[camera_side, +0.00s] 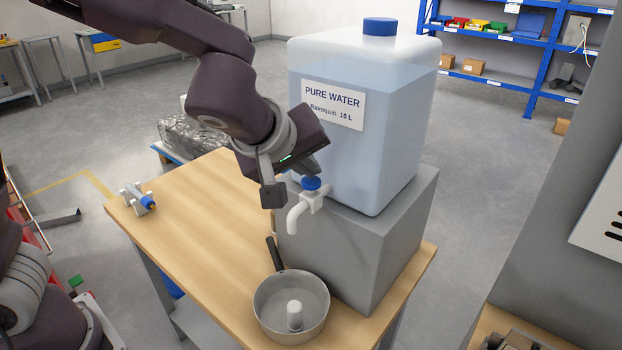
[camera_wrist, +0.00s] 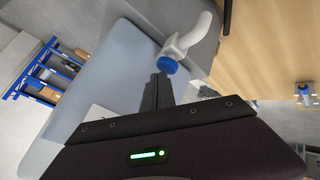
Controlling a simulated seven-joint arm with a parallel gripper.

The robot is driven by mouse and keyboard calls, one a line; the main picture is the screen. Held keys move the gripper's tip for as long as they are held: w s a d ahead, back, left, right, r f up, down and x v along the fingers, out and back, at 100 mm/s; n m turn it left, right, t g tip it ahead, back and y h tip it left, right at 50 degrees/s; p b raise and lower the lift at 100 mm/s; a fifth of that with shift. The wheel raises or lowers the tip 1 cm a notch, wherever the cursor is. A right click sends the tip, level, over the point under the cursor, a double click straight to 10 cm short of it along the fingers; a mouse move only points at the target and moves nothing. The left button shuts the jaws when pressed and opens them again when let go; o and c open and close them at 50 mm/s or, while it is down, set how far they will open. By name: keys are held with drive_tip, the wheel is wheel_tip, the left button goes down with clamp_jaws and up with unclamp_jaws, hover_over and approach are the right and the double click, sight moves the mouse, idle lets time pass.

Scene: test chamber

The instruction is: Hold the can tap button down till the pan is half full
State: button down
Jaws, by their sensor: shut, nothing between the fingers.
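The clear water can (camera_side: 365,120), labelled PURE WATER, stands on a grey block. Its white tap (camera_side: 298,212) has a blue button (camera_side: 311,183) on top; the tap also shows in the wrist view (camera_wrist: 200,38). The metal pan (camera_side: 312,320) sits on the table below the spout, its dark handle pointing back and left. A small pale cylinder stands in the pan. No water stream or pooled water shows. My gripper (camera_wrist: 163,78) is shut and empty, its tips close to the blue button (camera_wrist: 167,65). In the side view my gripper (camera_side: 308,172) is just above the button; contact is unclear.
The grey block (camera_side: 345,255) fills the table's right side, beside the pan. A small metal device with a blue end (camera_side: 140,199) lies at the wooden table's (camera_side: 190,220) left corner. The table between them is clear. A grey cabinet (camera_side: 560,190) stands at the right.

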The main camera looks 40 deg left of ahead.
sight(308, 183)
drive_tip(key=shift+f, duration=0.45)
drive_tip(key=shift+r, duration=0.1)
idle(3.3)
drive_tip(key=shift+r, duration=0.9)
drive_tip(key=shift+r, duration=2.55)
